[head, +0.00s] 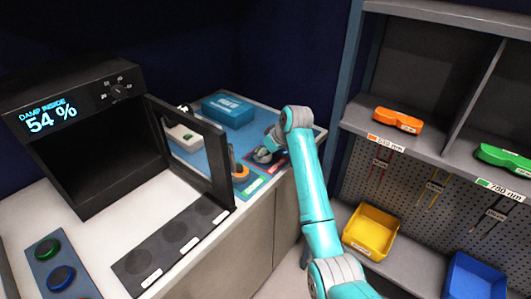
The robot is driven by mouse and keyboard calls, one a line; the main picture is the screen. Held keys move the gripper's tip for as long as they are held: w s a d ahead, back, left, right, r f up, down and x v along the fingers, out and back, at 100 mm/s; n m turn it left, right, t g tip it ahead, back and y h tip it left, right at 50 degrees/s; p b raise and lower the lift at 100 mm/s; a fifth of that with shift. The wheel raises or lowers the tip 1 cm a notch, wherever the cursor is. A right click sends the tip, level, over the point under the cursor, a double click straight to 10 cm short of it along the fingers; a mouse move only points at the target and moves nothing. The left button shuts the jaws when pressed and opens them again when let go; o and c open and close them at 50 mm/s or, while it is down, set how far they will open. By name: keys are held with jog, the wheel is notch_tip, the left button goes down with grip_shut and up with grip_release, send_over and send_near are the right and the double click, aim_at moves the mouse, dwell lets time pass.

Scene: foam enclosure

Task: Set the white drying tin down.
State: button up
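My gripper (262,156) is at the end of my teal arm, low over the coloured mats on the right part of the counter. It is small and dark here, and its fingertips cannot be made out. No white tin shows clearly in it. A pale, box-like thing (184,138) shows through the window of the open cabinet door, on the blue mat to the left of my gripper. I cannot tell whether it is the white drying tin. An orange and grey item (235,162) stands near the door's edge, left of my gripper.
The dark drying cabinet (70,150) reads 54 % damp inside; its door (215,165) stands open. A dark strip with round pads (175,232) lies in front. A blue box (228,108) is behind. Shelves with orange (398,119) and green (505,158) cases and a yellow bin (371,228) stand right.

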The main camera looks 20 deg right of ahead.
jog(key=shift+f, duration=0.1)
jog(key=o, duration=1.2)
jog(key=shift+c, duration=0.2)
jog(key=v, duration=1.2)
